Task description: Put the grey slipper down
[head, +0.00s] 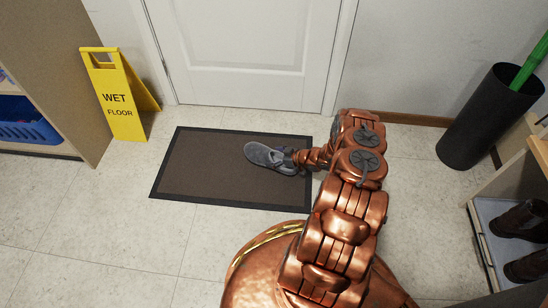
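The grey slipper (265,155) shows over the brown doormat with its dark border (200,170), toe to the left and heel end to the right. My gripper (290,157) comes in from the right and meets the slipper's heel end. Its dark fingers look closed on that end, though they are small and partly hidden by the arm. I cannot tell whether the slipper's sole touches the mat or hangs a little above it.
A white door (250,50) is behind the mat. A yellow wet floor sign (120,95) stands left of it. A black bin (490,118) with a green item stands at right. A shoe rack (485,235) with dark shoes is at lower right. A blue basket (28,132) sits on the left shelf. Floor left of the mat is clear.

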